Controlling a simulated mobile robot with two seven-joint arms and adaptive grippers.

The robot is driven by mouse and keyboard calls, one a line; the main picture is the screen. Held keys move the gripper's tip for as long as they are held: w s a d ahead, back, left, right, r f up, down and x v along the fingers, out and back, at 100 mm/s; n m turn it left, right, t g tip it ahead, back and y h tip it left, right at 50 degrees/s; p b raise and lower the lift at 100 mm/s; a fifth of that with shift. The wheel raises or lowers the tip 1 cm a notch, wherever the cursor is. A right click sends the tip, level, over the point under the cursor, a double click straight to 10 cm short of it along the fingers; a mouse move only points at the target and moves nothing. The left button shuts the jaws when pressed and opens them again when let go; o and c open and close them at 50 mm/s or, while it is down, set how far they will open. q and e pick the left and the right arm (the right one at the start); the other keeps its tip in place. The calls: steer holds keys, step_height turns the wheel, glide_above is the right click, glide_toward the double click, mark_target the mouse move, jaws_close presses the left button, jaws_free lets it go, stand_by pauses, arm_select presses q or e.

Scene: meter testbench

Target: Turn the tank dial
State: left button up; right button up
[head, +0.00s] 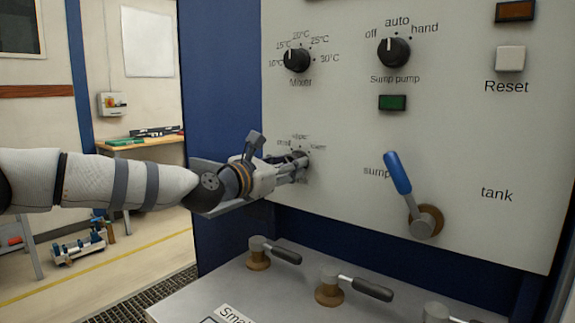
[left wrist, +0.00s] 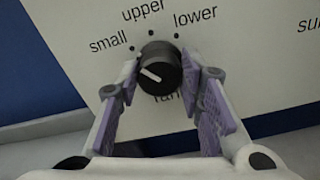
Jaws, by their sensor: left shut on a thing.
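The tank dial (left wrist: 159,68) is a round black knob with a white pointer line, on the pale panel. The labels small, upper and lower stand around it, and the word below is partly hidden. In the left wrist view the pointer line lies aslant on the knob's left side, nearest the small label. My left gripper (left wrist: 160,78) is shut on the dial, one finger on each side. In the head view my left gripper (head: 297,168) reaches the dial from the left and covers part of it. My right gripper is not in view.
The panel (head: 470,130) also bears the Mixer dial (head: 297,59), the Sump pump dial (head: 394,52), a Reset button (head: 510,59) and a blue-handled valve (head: 398,174). Below, several grey-handled valves (head: 343,286) stand on a metal ledge. Floor at left is mostly open.

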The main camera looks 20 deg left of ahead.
arm_select(q)
steer(key=shift+f+m, duration=0.1)
steer(key=shift+m, duration=8.4)
steer(key=o, duration=1.2)
steer(key=shift+c, duration=0.2)
steer(key=v, duration=1.2)
